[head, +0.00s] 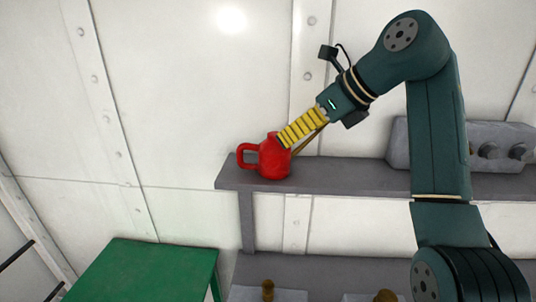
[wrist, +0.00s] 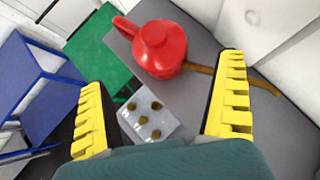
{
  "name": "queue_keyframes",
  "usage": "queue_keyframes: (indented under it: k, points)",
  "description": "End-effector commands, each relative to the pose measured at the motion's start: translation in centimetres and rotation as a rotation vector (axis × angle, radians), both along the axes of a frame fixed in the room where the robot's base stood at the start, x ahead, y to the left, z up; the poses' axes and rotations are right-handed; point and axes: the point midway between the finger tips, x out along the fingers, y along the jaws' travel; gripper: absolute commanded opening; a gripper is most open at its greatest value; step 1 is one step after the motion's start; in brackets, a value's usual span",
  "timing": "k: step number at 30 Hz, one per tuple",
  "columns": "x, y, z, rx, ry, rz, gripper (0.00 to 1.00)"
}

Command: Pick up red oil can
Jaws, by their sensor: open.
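The red oil can (head: 273,160) stands upright on a grey shelf (head: 340,176), near its left end, with its handle to the left. In the head view my gripper (head: 284,142) reaches down from the upper right to the can's right side and covers part of it. In the wrist view the red oil can (wrist: 158,48) lies ahead of the fingertips, toward the top. My gripper (wrist: 160,90) is open there, its yellow fingers wide apart with nothing between them. A thin brown spout sticks out to the right of the can, partly behind the right finger. I cannot tell whether a finger touches the can.
A grey block with round knobs (head: 470,146) stands on the shelf at the right. A green table (head: 145,270) is below left. A pale block with brown knobs (wrist: 150,115) sits lower down. A blue-framed table (wrist: 40,80) shows at left. The white wall is close behind the shelf.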

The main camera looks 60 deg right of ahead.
Motion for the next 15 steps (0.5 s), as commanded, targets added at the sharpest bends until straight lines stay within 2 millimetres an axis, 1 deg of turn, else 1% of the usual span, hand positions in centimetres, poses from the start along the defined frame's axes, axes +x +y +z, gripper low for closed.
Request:
queue_keyframes:
  k: [1,3,6,10,15]
  points:
    - [0.9,-0.1,-0.7,0.003,0.001,0.003,1.00]
    - [1.8,-0.3,-1.6,0.001,0.000,0.003,1.00]
    - [2.7,-0.5,-2.5,0.000,-0.001,0.001,1.00]
    - [3.7,-0.7,-3.3,0.001,0.000,0.003,1.00]
    - [5.8,-1.2,-5.4,0.002,0.000,0.002,1.00]
